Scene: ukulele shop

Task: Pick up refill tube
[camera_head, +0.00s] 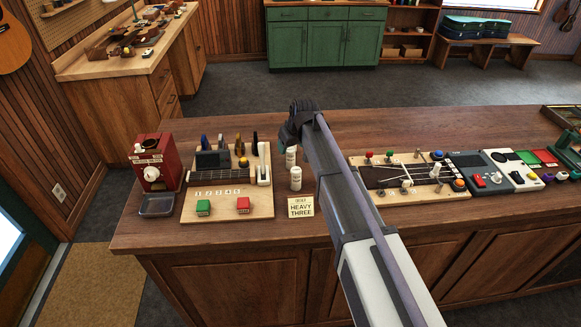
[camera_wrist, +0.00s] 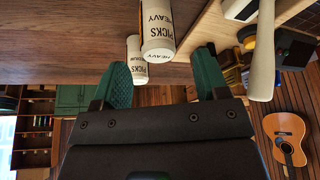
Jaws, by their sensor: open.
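Two white refill tubes stand upright on the wooden counter, a nearer one (camera_head: 296,178) and a farther one (camera_head: 291,157), to the left of my arm. In the wrist view one tube reads PICKS HEAVY (camera_wrist: 157,28) and looks larger; the other reads PICKS MEDIUM (camera_wrist: 137,66). My gripper (camera_head: 289,133) is at the far side of the tubes, partly hidden by my dark wrist. In the wrist view its green fingers (camera_wrist: 162,68) are spread apart, with the tubes showing ahead in the gap. It holds nothing.
A card reading HEAVY THREE (camera_head: 300,207) is by the counter's front edge. Left are a wooden board with buttons (camera_head: 225,205) and a red dispenser (camera_head: 152,160) with a grey tray (camera_head: 157,205). Right is another board with knobs (camera_head: 405,175). Bare counter lies behind them.

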